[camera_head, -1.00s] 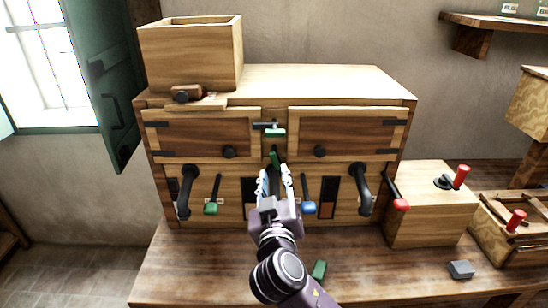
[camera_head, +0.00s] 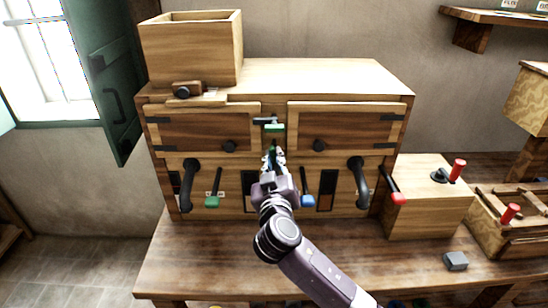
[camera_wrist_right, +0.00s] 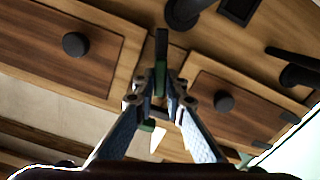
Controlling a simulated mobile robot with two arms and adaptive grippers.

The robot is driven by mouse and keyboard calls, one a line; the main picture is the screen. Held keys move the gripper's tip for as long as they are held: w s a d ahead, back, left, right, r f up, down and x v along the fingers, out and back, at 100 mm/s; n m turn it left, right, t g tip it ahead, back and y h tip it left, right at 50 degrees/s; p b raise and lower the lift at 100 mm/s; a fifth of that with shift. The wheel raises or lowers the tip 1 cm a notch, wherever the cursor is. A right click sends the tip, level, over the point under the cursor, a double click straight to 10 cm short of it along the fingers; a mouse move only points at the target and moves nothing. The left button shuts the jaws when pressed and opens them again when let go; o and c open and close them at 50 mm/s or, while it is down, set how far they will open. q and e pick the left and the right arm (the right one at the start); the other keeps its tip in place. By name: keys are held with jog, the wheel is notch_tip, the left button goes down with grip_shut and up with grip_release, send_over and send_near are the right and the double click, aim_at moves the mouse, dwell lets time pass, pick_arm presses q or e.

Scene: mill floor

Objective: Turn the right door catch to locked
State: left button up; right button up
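A wooden cabinet (camera_head: 330,82) has two doors, the left door (camera_head: 200,128) and the right door (camera_head: 345,128), both closed. Between them an upper catch (camera_head: 275,128) with a black bar and green grip lies crosswise. A lower green-gripped catch (camera_wrist_right: 160,78) stands below it, mostly hidden in the head view by my right gripper (camera_head: 273,159). In the right wrist view the right gripper (camera_wrist_right: 161,75) has its fingertips close on both sides of that lower green grip and appears shut on it. Which catch belongs to the right door cannot be told. My left gripper is not in view.
Levers with a green end (camera_head: 212,201), blue end (camera_head: 307,200) and red end (camera_head: 397,198) hang across the cabinet front. Black curved handles (camera_head: 360,182) stick out beside them. A wooden box (camera_head: 430,200) with a red-handled crank stands at right. A grey block (camera_head: 455,260) lies on the bench.

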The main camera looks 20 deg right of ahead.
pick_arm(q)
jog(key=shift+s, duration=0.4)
pick_arm(e)
grip_shut()
jog(key=shift+n, duration=0.3)
jog(key=n+p, duration=0.2)
jog(key=n, duration=0.3)
jog(key=shift+a, duration=0.1)
jog(key=n+p, duration=0.2)
jog(key=n, duration=0.3)
jog(key=shift+a, duration=0.1)
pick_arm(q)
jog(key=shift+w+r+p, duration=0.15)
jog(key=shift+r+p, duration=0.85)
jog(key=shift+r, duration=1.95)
pick_arm(e)
jog(key=shift+f+n, duration=0.2)
jog(key=shift+n, duration=1.4)
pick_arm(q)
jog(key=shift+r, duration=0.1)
pick_arm(e)
jog(key=o, duration=0.7)
grip_release()
jog(key=shift+c, duration=0.2)
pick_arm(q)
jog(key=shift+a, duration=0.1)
